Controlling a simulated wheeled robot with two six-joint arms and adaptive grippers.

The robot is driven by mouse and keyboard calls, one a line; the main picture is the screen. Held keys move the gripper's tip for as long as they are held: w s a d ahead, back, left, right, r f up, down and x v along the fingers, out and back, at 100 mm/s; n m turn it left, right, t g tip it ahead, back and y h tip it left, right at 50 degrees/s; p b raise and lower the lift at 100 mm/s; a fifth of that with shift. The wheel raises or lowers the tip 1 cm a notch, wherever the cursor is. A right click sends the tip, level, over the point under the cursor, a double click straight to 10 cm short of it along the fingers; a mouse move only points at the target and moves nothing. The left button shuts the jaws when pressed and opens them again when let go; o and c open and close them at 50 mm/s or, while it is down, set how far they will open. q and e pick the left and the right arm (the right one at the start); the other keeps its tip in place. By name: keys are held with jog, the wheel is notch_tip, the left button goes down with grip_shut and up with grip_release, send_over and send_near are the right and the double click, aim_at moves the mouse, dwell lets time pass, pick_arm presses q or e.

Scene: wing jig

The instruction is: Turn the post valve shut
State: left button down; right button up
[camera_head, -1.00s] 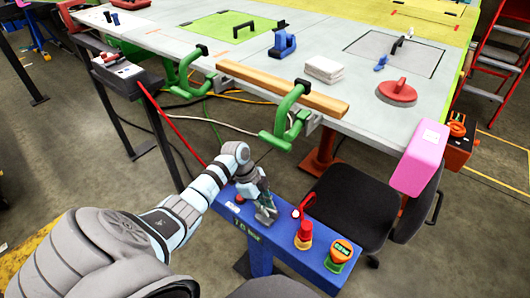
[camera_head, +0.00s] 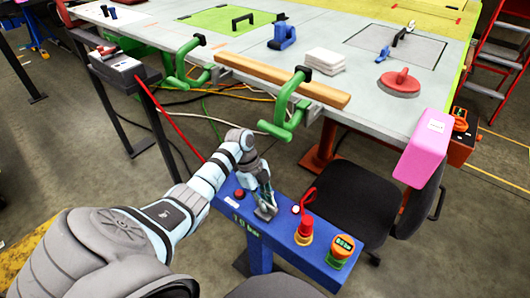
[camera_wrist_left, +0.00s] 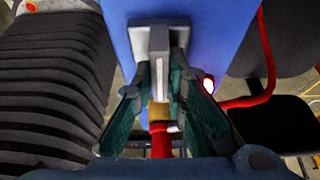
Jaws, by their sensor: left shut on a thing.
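A blue post box (camera_head: 283,246) stands in front of me, with a grey valve part (camera_head: 266,212) on its top. My left gripper (camera_head: 264,201) reaches down to this part. In the left wrist view, the fingers (camera_wrist_left: 161,78) are shut on the grey valve part (camera_wrist_left: 155,42), one on each side of its upright bar. The lower end of the grip is partly hidden by the fingers. My right gripper is not in view.
On the blue box are a red-and-yellow knob (camera_head: 304,231) and an orange gauge (camera_head: 342,246), close right of the gripper. A black chair (camera_head: 345,205) stands to the right. The grey table (camera_head: 350,105) with green clamps (camera_head: 288,108) lies beyond.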

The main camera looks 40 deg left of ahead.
pick_arm(q)
jog(key=c, duration=1.6)
grip_release()
jog(key=v, duration=1.2)
jog(key=shift+s+a, duration=0.1)
